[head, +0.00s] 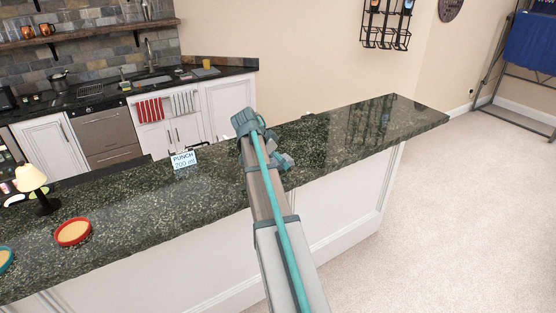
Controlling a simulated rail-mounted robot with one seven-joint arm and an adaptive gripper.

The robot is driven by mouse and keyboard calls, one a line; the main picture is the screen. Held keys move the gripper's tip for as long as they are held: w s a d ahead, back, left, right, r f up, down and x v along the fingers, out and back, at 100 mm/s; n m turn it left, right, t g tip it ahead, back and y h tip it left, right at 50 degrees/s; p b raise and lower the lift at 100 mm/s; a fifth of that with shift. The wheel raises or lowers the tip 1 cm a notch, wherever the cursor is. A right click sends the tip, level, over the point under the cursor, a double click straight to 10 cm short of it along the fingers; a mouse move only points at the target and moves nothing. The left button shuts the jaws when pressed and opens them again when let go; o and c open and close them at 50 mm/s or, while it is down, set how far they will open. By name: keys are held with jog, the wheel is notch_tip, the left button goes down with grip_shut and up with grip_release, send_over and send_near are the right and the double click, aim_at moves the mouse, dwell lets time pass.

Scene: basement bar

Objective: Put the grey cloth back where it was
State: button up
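A grey-and-white striped cloth (184,102) hangs on the front of the back cabinets, under the black worktop and to the right of a red striped cloth (150,109). I cannot tell whether it is the task's grey cloth; no other grey cloth shows clearly. My gripper (283,160) is at the end of my arm, over the middle of the dark stone bar counter (355,130). It is small and partly hidden by the arm, so its fingers and anything between them cannot be made out. It is well apart from the hanging cloths.
On the counter stand a "PUNCH 200 ml" sign (184,160), a red-rimmed round dish (73,232), a teal-rimmed dish (5,258) and a small lamp (34,184). The counter's right end is clear. A sink (153,79) is set in the back worktop.

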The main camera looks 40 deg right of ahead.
jog(key=shift+r, duration=0.1)
jog(key=shift+r, duration=0.15)
jog(key=b+v, duration=0.3)
jog(key=v, duration=0.9)
